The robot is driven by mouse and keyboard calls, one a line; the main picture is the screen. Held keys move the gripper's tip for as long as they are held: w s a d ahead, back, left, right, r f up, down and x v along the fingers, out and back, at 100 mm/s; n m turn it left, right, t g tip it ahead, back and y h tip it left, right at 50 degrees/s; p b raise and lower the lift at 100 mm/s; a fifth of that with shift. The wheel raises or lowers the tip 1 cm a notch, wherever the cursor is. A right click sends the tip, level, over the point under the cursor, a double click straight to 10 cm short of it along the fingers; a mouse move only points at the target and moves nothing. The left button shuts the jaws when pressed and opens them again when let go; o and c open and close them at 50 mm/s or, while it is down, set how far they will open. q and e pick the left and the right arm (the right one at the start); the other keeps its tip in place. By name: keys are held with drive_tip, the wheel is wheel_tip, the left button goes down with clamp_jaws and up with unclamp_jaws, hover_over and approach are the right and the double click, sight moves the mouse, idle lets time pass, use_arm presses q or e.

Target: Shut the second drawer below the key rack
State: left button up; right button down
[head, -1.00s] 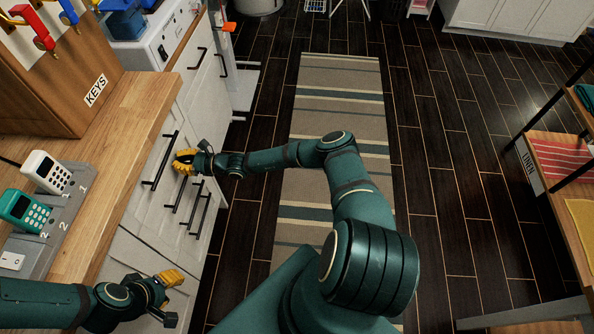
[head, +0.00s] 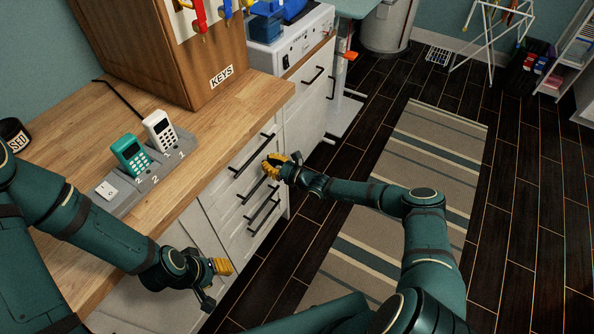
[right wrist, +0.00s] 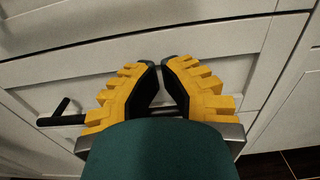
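The key rack (head: 200,60) is a wooden box labelled KEYS on the counter. Below it is a white drawer stack with dark bar handles. The second drawer's front (head: 235,193) carries the second handle from the top (head: 253,190). Whether this drawer stands out slightly is hard to tell. My right gripper (head: 273,164), yellow-fingered, is at the drawer fronts by the far end of that handle. In the right wrist view its fingertips (right wrist: 162,64) are together against or close to a white front, with a dark handle (right wrist: 62,118) at left. My left gripper (head: 218,268) hangs beside the lower cabinet, its fingers partly hidden.
The wooden counter (head: 215,125) holds a grey dock (head: 140,185) with a teal and a white handset. A striped rug (head: 400,190) lies on the dark floor to the right of the drawers. A drying rack (head: 492,35) stands at the back. The floor beside the drawers is clear.

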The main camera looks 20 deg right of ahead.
use_arm(q)
drive_tip(key=shift+s+d+r+p, duration=0.15)
drive_tip(key=shift+s+r+p, duration=0.2)
drive_tip(key=shift+r+p, duration=0.2)
drive_tip(key=shift+s+d+r+p, duration=0.1)
drive_tip(key=shift+s+r+p, duration=0.25)
drive_tip(key=shift+r+p, duration=0.15)
use_arm(e)
drive_tip(key=v, duration=1.1)
drive_tip(key=shift+s+d, duration=0.3)
